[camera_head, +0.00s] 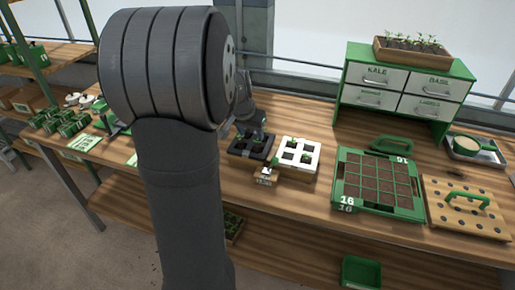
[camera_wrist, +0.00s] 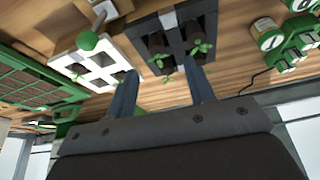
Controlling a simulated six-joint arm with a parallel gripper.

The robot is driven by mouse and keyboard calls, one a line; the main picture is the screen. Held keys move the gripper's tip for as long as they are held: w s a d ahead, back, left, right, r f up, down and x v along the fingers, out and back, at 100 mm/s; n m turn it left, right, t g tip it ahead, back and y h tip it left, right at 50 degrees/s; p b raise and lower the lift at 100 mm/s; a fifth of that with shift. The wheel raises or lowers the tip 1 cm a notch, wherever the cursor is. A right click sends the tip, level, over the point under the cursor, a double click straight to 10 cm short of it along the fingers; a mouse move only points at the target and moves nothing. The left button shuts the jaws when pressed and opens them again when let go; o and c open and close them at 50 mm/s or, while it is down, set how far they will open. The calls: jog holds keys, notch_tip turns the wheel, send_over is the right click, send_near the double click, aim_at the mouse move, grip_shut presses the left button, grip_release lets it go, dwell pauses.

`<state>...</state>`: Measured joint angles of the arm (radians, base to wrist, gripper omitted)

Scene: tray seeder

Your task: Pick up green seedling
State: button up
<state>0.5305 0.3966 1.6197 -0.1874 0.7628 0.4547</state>
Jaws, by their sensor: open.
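Small green seedlings stand in a black tray (camera_head: 238,152). In the wrist view, seedlings with leaves (camera_wrist: 200,47) and (camera_wrist: 160,59) show in the black tray (camera_wrist: 180,18). My gripper (camera_wrist: 163,85) is open, its two dark fingers apart and pointing toward the black tray. A seedling (camera_wrist: 168,78) shows between the fingers; whether they touch it I cannot tell. A white tray (camera_head: 312,150) with square holes and a few green seedlings is beside the black one; it also shows in the wrist view (camera_wrist: 125,52). In the head view my arm hides part of the bench.
A green sixteen-cell soil tray (camera_head: 338,190) and a wooden dibber board (camera_head: 455,222) with a green handle lie to the right. A drawer cabinet (camera_head: 345,95) stands behind. A small label block (camera_head: 265,176) is in front of the trays. A green round-topped object (camera_wrist: 88,40) shows in the wrist view.

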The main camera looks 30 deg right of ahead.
aim_at(257, 144)
jog(key=x, duration=0.2)
jog(key=shift+d+f, duration=0.15)
jog(key=shift+f, duration=0.15)
jog(key=shift+d+x, duration=0.2)
jog(key=shift+x, duration=1.1)
jog(key=shift+d+x, duration=0.15)
jog(key=shift+x, duration=1.15)
jog(key=shift+r, duration=0.15)
jog(key=c, duration=1)
